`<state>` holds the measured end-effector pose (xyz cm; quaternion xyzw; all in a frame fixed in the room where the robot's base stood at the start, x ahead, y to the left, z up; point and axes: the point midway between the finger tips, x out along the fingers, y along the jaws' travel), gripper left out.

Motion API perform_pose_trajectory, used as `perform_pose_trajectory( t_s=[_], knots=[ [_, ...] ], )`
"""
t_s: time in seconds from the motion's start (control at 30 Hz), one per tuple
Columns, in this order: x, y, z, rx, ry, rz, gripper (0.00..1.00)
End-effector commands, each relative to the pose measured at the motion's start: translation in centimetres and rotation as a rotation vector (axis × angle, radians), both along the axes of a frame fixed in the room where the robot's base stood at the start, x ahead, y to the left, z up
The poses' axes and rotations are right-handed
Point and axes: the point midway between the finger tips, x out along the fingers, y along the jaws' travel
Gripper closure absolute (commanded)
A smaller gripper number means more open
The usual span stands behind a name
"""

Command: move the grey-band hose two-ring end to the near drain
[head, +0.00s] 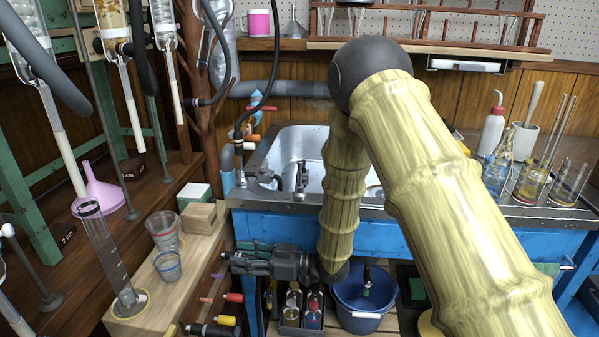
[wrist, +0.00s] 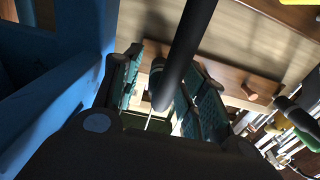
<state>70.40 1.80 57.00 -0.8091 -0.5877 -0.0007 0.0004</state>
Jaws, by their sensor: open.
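My gripper (head: 242,259) is open in front of the blue sink cabinet, pointing left, beside the wooden drawer block. In the wrist view, its two green-padded fingers (wrist: 165,95) stand apart with a thick dark hose (wrist: 185,50) running down between them. The hose's lower end shows near the pads. I see no clear gap or grip between hose and pads, and no grey band or two rings are discernible. In the head view, I cannot pick out this hose at the gripper. Which fitting is the near drain is not clear.
The steel sink (head: 300,150) is behind my arm. A blue bucket (head: 363,300) and a bottle caddy (head: 300,312) stand below. Glass beakers (head: 165,232) and a tall cylinder (head: 105,250) stand on the wooden block at left. Coloured handles (head: 227,320) stick out beneath them.

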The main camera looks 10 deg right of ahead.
Motion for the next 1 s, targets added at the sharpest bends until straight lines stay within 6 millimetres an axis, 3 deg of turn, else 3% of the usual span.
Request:
perform_pose_trajectory(
  t_s=[0.77, 0.83, 1.0],
  knots=[
    [-0.03, 0.02, -0.02, 0.000, 0.001, 0.000, 0.58],
    [-0.03, 0.01, -0.02, 0.000, 0.001, 0.000, 0.65],
    [-0.03, 0.01, -0.01, 0.000, 0.000, 0.000, 0.96]
  ],
)
